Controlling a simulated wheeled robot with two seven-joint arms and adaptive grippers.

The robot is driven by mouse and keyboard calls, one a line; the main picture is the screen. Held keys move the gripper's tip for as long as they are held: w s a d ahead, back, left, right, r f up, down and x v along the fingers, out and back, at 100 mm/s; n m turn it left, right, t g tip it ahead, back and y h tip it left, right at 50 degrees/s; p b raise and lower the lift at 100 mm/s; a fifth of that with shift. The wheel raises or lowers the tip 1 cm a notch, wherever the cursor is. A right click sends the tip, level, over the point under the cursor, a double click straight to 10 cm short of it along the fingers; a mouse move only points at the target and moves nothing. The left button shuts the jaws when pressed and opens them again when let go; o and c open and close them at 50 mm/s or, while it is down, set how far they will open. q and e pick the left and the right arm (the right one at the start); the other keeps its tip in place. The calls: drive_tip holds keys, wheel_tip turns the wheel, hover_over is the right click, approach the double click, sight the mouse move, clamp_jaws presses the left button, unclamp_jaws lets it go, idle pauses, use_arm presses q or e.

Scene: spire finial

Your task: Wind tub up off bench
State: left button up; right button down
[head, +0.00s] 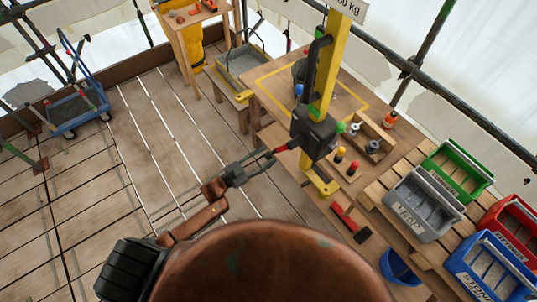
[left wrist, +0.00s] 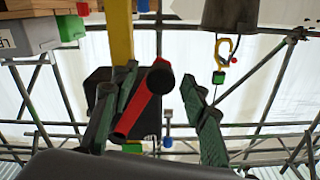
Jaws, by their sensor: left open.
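A black winch (head: 314,132) is fixed to a yellow post (head: 327,75) at the bench (head: 262,92). Its red crank handle (head: 283,148) points towards my left gripper (head: 266,160). In the left wrist view the red handle with a black round end (left wrist: 139,108) shows between the open fingers, nearer the left finger. I cannot tell whether a finger touches it. A dark tub (head: 299,70) stands inside a yellow outline on the bench, partly hidden by the post. My right gripper is not in view.
Grey (head: 420,205), green (head: 462,168), red and blue bins stand at the right. A grey tray (head: 245,62) and blue cart (head: 75,108) are farther back. Floor at left is clear.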

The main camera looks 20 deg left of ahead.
use_arm(q)
drive_tip(key=shift+x, duration=0.8)
clamp_jaws()
